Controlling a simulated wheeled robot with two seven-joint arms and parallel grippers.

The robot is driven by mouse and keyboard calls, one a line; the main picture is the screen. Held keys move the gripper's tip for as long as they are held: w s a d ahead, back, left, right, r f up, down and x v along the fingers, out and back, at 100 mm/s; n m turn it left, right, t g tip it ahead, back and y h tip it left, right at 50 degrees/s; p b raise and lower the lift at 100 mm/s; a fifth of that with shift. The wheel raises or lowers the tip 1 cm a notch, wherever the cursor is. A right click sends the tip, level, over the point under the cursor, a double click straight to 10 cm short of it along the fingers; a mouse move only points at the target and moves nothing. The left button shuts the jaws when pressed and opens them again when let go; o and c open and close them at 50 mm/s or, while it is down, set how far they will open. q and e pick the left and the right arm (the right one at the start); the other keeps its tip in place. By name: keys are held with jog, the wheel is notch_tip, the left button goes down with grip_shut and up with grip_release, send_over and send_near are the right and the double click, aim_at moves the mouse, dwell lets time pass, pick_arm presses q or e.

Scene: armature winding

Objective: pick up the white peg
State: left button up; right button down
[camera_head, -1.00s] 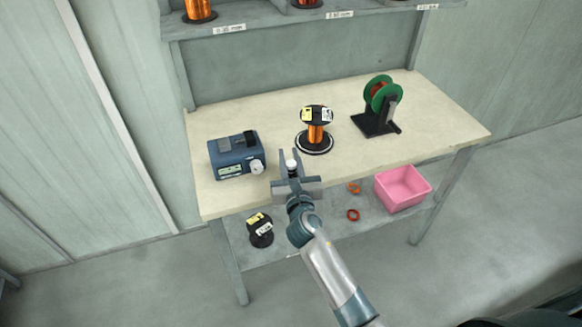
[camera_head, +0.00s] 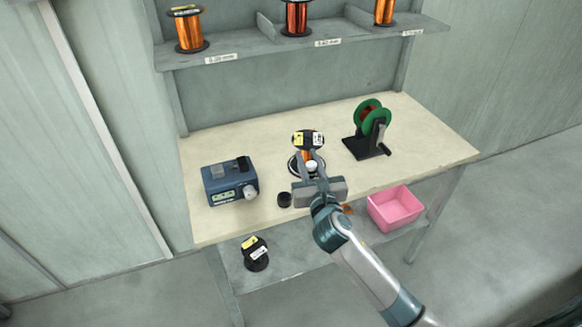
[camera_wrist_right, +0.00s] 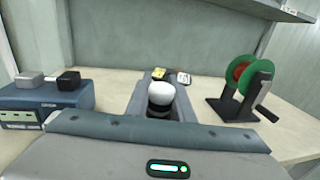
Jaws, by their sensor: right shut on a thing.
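The white peg (camera_head: 311,165) shows between the fingertips of my right gripper (camera_head: 310,160), over the front middle of the workbench (camera_head: 400,165). In the right wrist view the peg (camera_wrist_right: 161,94) is a rounded white cap above a dark part, between the two grey fingers. My right gripper is shut on it. The gripper body hides its lower end in the head view. A small black round piece (camera_head: 284,199) sits on the bench just left of the gripper. My left gripper is not in view.
Behind the gripper stands a copper wire spool (camera_head: 308,140) on a round base. A blue device (camera_head: 230,182) is at left, a green reel on a black stand (camera_head: 367,130) at right. A pink bin (camera_head: 396,208) and a black spool (camera_head: 255,253) are on the lower shelf.

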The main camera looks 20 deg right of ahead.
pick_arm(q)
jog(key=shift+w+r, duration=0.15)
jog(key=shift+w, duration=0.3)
pick_arm(e)
jog(key=shift+s+d+r, duration=0.2)
jog(key=shift+d+r, duration=0.25)
jog(key=shift+d, duration=0.3)
jog(key=shift+s+d+r, duration=0.15)
jog(key=shift+d+r, duration=0.35)
jog(key=shift+d, duration=0.25)
jog(key=shift+s+d+r, duration=0.2)
jog(key=shift+d+r, duration=0.25)
jog(key=shift+d, duration=0.3)
